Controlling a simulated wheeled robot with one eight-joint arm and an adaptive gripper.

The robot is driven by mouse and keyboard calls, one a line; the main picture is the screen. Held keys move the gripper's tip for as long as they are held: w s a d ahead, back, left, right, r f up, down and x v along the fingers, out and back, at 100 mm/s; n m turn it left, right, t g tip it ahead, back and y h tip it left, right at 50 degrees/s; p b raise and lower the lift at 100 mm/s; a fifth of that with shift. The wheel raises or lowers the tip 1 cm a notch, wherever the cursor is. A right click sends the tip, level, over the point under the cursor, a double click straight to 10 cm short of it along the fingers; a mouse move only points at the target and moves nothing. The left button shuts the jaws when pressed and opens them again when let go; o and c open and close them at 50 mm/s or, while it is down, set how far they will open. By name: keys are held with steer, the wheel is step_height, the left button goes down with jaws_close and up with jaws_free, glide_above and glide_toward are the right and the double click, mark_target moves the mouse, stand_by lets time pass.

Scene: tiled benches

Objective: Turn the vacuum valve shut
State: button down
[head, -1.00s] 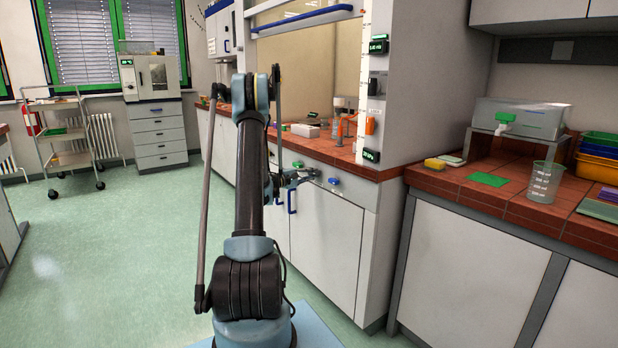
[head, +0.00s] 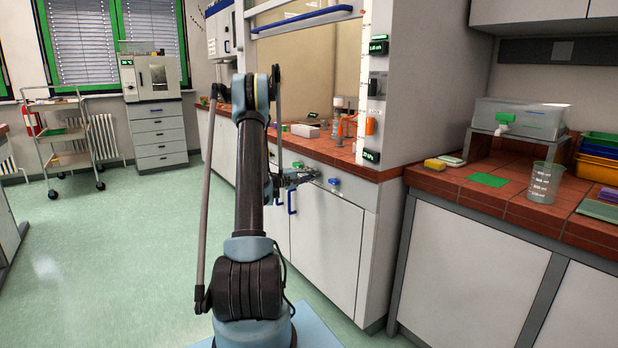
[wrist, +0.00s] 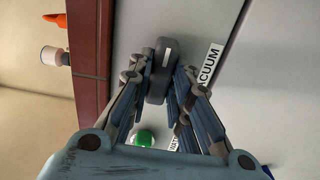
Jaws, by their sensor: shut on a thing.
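The vacuum valve's dark grey handle (wrist: 160,72), with a white mark on its face, sits on the pale front panel beside a label reading "VACUUM" (wrist: 209,65) in the wrist view. My gripper (wrist: 161,78) has its fingers on both sides of the handle and is shut on it. The handle lies lengthwise between the fingers, slightly tilted in the picture. In the head view my gripper (head: 302,178) is at the panel below the fume hood's worktop. The handle is too small and covered there to make out.
A green knob (wrist: 143,139) sits near the gripper, beside a partly hidden label. A blue knob (head: 334,182) is on the panel to the right. The red tiled worktop edge (wrist: 90,60) runs close by. Cupboard doors (head: 325,240) lie below; the floor at left is clear.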

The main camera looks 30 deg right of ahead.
steer(key=c, duration=1.5)
jaws_free()
steer(key=shift+s+f, duration=0.1)
steer(key=shift+a, duration=0.1)
steer(key=a, duration=1.1)
steer(key=shift+s+a, duration=0.4)
